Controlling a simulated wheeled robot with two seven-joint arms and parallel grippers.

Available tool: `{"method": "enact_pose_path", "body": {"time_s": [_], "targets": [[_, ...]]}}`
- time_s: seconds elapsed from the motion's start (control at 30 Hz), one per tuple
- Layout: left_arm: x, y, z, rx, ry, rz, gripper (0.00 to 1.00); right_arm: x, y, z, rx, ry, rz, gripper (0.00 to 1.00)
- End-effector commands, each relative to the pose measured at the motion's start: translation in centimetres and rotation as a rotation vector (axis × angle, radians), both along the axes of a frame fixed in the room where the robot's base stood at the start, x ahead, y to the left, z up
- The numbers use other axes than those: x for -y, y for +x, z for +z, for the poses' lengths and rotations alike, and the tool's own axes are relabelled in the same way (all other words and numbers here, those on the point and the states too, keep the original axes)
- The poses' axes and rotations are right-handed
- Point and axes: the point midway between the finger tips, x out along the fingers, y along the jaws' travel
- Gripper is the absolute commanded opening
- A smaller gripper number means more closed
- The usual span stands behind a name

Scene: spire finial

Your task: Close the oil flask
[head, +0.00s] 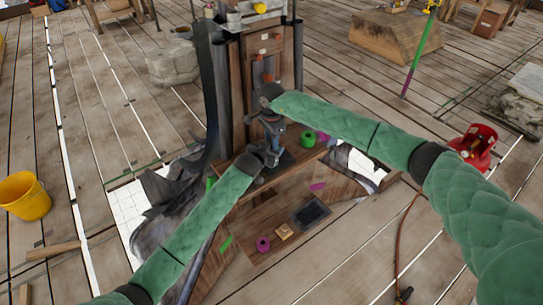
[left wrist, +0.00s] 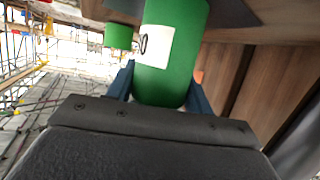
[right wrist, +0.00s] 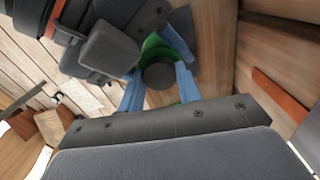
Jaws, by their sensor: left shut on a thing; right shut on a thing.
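The green oil flask (left wrist: 170,60) with a white label fills the middle of the left wrist view. My left gripper (head: 270,152) is shut on its body, with a blue finger on each side. A dark round cap (right wrist: 160,74) shows in the right wrist view, with green of the flask (right wrist: 152,46) around its far edge. My right gripper (head: 272,124) is shut on the cap, directly above my left gripper. I cannot tell whether the cap is seated on the flask or just over it. In the head view the grippers mostly hide both.
A wooden workbench (head: 340,187) with a tall wooden back panel (head: 263,50) surrounds the grippers. A green cylinder (head: 308,138) stands right of them. A magenta piece (head: 263,244), a small wooden block (head: 284,231) and a dark tray (head: 310,213) lie nearer the front.

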Motion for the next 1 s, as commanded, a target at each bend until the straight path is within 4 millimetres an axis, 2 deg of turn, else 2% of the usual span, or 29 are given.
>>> {"method": "enact_pose_path", "body": {"time_s": [0.1,0.3,0.7,0.73,0.8,0.83,1.0], "targets": [[0.01,0.02,0.05,0.001,0.0,0.0,0.0,-0.03,-0.02,0.0,0.0,0.0,-0.166,0.07],[0.02,0.01,0.05,0.001,0.0,0.0,0.0,-0.06,-0.02,-0.01,0.0,0.0,-0.371,0.07],[0.04,0.0,0.05,0.001,-0.001,-0.001,0.0,-0.08,-0.01,0.01,0.001,0.0,-0.423,0.07],[0.04,0.0,0.05,0.001,-0.001,-0.001,0.0,-0.08,-0.01,0.01,0.001,0.0,-0.423,0.38],[0.04,0.0,0.05,0.001,-0.001,-0.001,0.0,-0.08,-0.01,0.01,0.001,0.0,-0.422,0.52],[0.03,0.0,0.04,0.001,0.0,0.0,0.0,-0.08,-0.02,0.0,0.0,0.0,-0.422,0.56],[-0.06,0.06,0.02,0.0,0.0,0.001,0.0,-0.15,-0.12,-0.02,-0.001,0.0,-0.42,0.56]]}}
